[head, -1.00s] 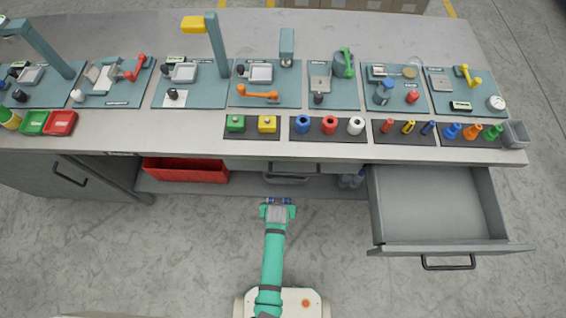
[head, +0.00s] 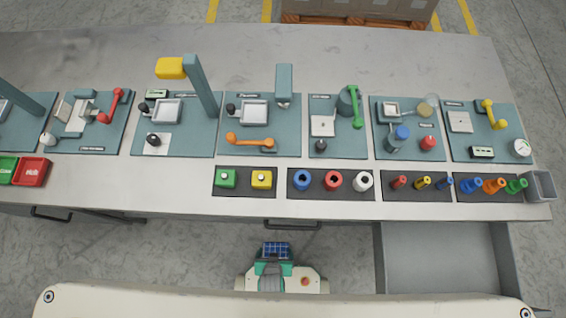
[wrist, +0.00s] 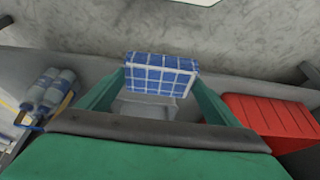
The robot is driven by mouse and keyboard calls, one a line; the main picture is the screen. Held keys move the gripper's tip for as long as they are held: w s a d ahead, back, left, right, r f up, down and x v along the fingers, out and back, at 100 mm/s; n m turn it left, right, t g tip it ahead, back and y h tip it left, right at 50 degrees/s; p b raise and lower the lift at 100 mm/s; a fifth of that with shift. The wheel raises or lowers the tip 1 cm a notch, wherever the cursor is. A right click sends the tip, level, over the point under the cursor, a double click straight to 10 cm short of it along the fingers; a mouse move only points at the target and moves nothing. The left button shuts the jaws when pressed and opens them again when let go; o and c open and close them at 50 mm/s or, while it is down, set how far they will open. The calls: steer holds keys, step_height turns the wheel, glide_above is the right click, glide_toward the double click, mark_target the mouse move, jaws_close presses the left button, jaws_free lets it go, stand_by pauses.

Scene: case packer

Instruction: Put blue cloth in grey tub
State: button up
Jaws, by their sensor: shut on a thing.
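My gripper (head: 277,256) is shut on a blue checked cloth (head: 276,249), held in front of the bench's front edge. In the wrist view the cloth (wrist: 160,72) spans between my two green fingers. A grey tub (wrist: 148,109) shows between the fingers just beyond the cloth in the wrist view, partly covered by the cloth and my gripper. The bench top hides this tub in the head view. The cloth is apart from the bench in the head view.
A red crate (wrist: 270,119) and blue-grey bottles (wrist: 48,90) flank the tub on the lower shelf. An open drawer (head: 440,258) juts out at right. A small grey bin (head: 540,186) stands on the bench's right end, with several fixtures along the top.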

steer(key=w+f+t, duration=0.1)
steer(key=w+t, duration=0.2)
steer(key=w, duration=1.7)
steer(key=shift+f, duration=0.4)
steer(key=w+f, duration=0.1)
steer(key=f, duration=0.2)
steer(key=w+f, duration=0.1)
steer(key=f, duration=0.1)
steer(key=w+f, duration=0.1)
steer(key=f, duration=0.2)
steer(key=shift+w+f, duration=0.25)
steer(key=shift+f, duration=0.05)
steer(key=shift+c, duration=1.2)
steer(key=shift+w+f, duration=0.2)
steer(key=shift+f, duration=0.3)
steer(key=shift+w+f, duration=0.15)
steer(key=shift+f, duration=0.35)
steer(key=shift+w+r+g, duration=0.1)
steer(key=shift+w+g, duration=0.05)
steer(key=shift+g, duration=0.6)
steer(key=shift+w+r+g, duration=0.1)
steer(key=shift+w+g, duration=0.05)
steer(key=shift+g, duration=0.6)
steer(key=shift+s+f, duration=0.1)
steer(key=shift+f, duration=1.4)
